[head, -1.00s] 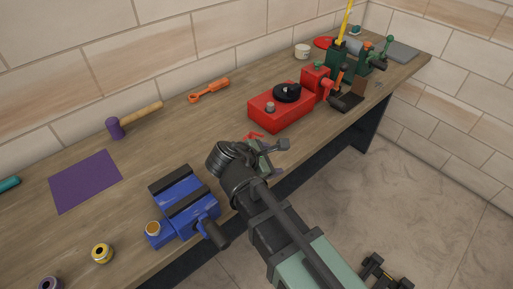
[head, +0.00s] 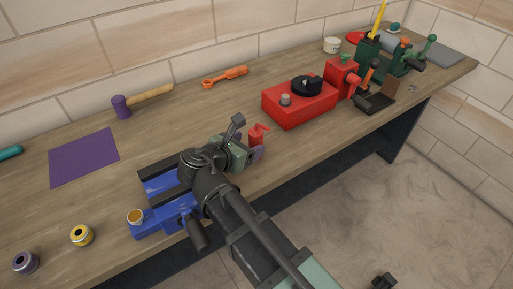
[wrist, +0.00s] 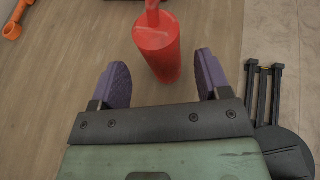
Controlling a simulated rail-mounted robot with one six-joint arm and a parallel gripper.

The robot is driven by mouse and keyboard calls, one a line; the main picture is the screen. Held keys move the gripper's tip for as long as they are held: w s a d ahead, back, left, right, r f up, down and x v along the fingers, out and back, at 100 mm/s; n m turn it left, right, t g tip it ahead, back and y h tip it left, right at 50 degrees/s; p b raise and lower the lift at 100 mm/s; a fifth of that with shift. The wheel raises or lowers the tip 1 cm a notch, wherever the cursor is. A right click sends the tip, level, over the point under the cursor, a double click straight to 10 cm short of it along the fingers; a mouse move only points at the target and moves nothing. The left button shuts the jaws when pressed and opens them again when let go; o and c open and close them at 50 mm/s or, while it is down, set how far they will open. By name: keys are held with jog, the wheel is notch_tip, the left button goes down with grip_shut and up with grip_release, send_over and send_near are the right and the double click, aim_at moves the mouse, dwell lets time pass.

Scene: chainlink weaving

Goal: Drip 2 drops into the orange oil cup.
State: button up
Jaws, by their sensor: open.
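A cup with an orange-yellow rim (head: 135,216) sits on the blue vise (head: 158,226) at the lower left of the head view; it looks like the orange oil cup. A red can with a narrow spout (head: 258,133) is by my gripper (head: 249,143). In the wrist view the red can (wrist: 158,45) lies between and beyond the two purple fingertips of my gripper (wrist: 162,75). There is a gap on each side of it. My gripper is open and holds nothing. My wrist hides part of the vise.
A yellow-ringed cup (head: 82,236) and a purple-ringed cup (head: 26,263) are at the front left. A red machine (head: 299,101) is to the right. The bench's front edge is close.

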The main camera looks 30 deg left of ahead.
aim_at(251, 144)
jog(key=x, duration=0.2)
jog(key=b+x, duration=0.1)
jog(key=shift+w+d+f, duration=0.1)
jog(key=shift+w+f, duration=0.15)
jog(key=shift+f, duration=0.2)
jog(key=shift+w, duration=0.35)
jog(key=c, duration=1.2)
jog(key=shift+o, duration=0.2)
jog(key=shift+r, duration=0.15)
notch_tip(251, 144, up, 20)
jog(key=p, duration=1.9)
jog(key=shift+p, duration=0.35)
